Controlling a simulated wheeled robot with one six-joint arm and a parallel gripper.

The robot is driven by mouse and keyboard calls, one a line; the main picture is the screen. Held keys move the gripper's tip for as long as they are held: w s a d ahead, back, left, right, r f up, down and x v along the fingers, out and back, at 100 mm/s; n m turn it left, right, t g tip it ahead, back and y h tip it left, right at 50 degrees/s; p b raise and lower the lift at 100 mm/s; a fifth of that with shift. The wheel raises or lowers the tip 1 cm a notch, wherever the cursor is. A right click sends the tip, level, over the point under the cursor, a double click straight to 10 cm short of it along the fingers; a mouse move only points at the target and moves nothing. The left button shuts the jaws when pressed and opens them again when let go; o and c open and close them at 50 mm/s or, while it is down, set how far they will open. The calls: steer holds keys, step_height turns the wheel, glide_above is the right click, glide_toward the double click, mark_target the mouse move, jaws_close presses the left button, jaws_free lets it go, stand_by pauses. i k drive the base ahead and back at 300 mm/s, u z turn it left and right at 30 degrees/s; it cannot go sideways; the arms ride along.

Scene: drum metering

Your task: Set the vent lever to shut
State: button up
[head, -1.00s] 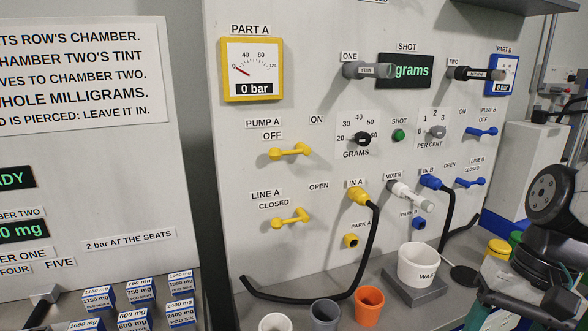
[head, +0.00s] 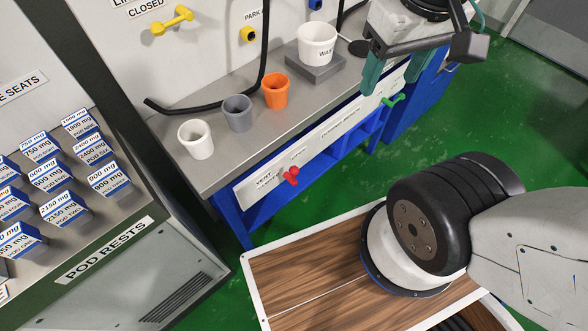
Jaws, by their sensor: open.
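The red vent lever (head: 291,176) sits on the white front strip (head: 245,196) below the bench edge. Its label reads VENT, with small text around it that is hard to read. The lever appears short and angled; I cannot tell its set position for sure. My gripper (head: 392,78) is at the upper right, pointing down in front of the bench edge, with teal fingers apart and nothing between them. It is well to the right of and above the red lever in the picture, not touching it.
A green lever (head: 394,99) sits farther right on the strip, near my gripper. White (head: 196,140), grey (head: 238,114) and orange (head: 275,92) cups and the waste cup (head: 317,42) stand on the bench. Pod rests (head: 108,250) with labelled pods are at left. Green floor lies right of the bench.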

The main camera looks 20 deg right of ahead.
mark_target(290, 176)
steer(key=z, duration=1.75)
steer(key=k, duration=1.15)
steer(key=u, duration=1.75)
